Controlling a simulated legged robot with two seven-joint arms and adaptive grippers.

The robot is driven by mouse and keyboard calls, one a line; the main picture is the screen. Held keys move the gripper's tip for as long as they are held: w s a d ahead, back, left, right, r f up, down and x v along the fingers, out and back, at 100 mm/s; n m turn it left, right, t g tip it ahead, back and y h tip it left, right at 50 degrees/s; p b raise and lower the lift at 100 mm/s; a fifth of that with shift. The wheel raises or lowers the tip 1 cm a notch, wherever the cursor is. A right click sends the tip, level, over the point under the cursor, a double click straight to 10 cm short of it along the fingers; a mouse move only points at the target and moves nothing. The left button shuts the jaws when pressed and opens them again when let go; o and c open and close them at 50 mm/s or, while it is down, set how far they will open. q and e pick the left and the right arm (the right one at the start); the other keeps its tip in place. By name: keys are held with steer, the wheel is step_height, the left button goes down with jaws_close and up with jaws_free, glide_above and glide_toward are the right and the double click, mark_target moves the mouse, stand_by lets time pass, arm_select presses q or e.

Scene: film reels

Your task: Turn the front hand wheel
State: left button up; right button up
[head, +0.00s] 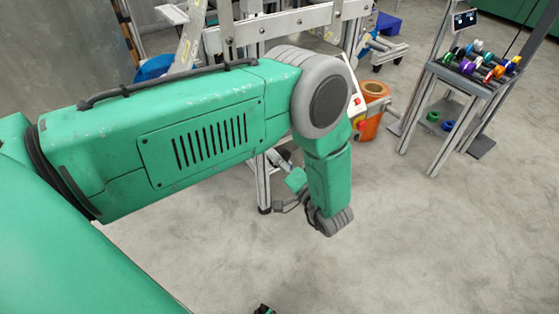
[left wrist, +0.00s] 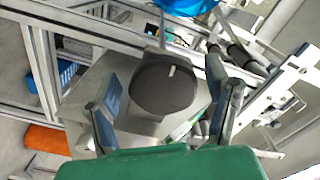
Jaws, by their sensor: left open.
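A dark round hand wheel (left wrist: 163,90) with a small pale bar on its face shows in the middle of the left wrist view. My left gripper (left wrist: 170,98) is open, with one finger on each side of the wheel in that view. Whether either finger touches it I cannot tell. In the head view my left gripper (head: 288,188) is small and partly hidden at the end of the bent green arm. The wheel cannot be made out there, as the arm covers much of that area.
Metal frame rails (left wrist: 85,35) stand around the wheel. An orange bin (head: 373,112) stands behind my arm. A small table (head: 455,78) with colourful reels stands at the right. The floor in front is clear. A small dark piece shows at the head view's bottom edge.

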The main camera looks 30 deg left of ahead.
arm_select(q)
steer(key=shift+d+r, duration=0.15)
steer(key=shift+d, duration=0.25)
steer(key=shift+d+r, duration=0.1)
steer(key=shift+d, duration=0.15)
steer(key=c, duration=1.2)
steer(key=shift+o, duration=0.2)
steer(key=shift+a, duration=0.15)
arm_select(e)
steer(key=shift+d+f, duration=0.1)
steer(key=shift+d, duration=0.3)
arm_select(q)
steer(key=shift+a, duration=0.1)
steer(key=shift+n, duration=0.4)
arm_select(e)
steer(key=shift+r, duration=0.2)
